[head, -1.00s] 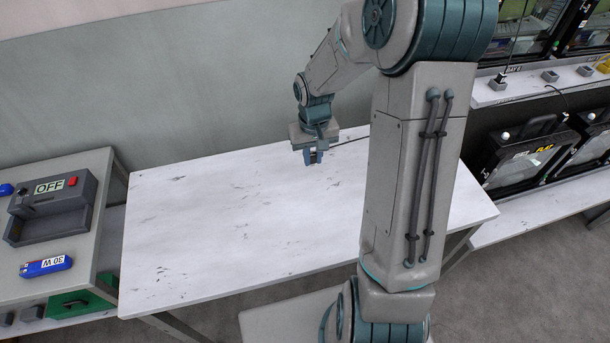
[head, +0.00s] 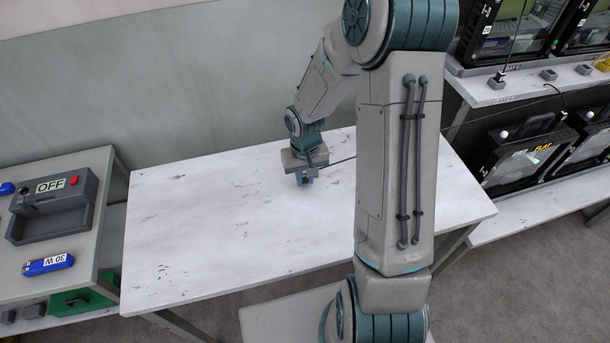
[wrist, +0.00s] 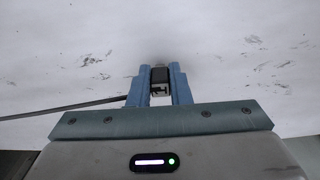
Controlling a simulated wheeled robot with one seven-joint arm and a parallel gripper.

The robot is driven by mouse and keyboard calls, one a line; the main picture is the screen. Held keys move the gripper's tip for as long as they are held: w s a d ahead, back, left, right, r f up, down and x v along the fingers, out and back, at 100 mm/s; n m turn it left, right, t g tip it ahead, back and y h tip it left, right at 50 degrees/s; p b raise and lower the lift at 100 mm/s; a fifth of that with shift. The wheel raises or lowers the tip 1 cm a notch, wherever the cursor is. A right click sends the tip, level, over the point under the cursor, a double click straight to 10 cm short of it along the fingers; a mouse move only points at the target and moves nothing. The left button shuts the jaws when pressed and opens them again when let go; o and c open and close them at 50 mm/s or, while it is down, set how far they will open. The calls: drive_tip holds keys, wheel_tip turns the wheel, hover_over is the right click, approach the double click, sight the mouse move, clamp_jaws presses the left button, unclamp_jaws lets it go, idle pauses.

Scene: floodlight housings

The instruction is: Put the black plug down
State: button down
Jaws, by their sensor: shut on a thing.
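The black plug (wrist: 159,76) is between the two blue fingers of my gripper (wrist: 159,84) in the wrist view, with a pale end toward the camera. My gripper (head: 305,180) is shut on it, low over the white table (head: 200,240) toward its back. The plug is too small and covered to make out in the head view. I cannot tell whether it touches the table top. A dark cable (wrist: 70,109) runs off to the left in the wrist view, and a thin cable (head: 343,160) leaves the gripper to the right in the head view.
The table top around my gripper is clear. At left, a bench holds a grey device marked OFF (head: 50,210) and a blue 30 W item (head: 48,264). At right, shelves hold black floodlight housings (head: 515,155) and small grey sockets (head: 548,74). A wall stands behind.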

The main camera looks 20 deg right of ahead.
sight(305, 176)
drive_tip(key=c, duration=1.3)
unclamp_jaws()
drive_tip(key=shift+c, duration=0.2)
wheel_tip(305, 176, up, 11)
drive_tip(key=s+r+t, duration=0.3)
drive_tip(key=s+r, duration=0.9)
drive_tip(key=s, duration=0.4)
drive_tip(key=shift+s+r, duration=0.1)
drive_tip(key=shift+s, duration=0.4)
drive_tip(key=shift+c, duration=0.3)
drive_tip(key=shift+s, duration=0.1)
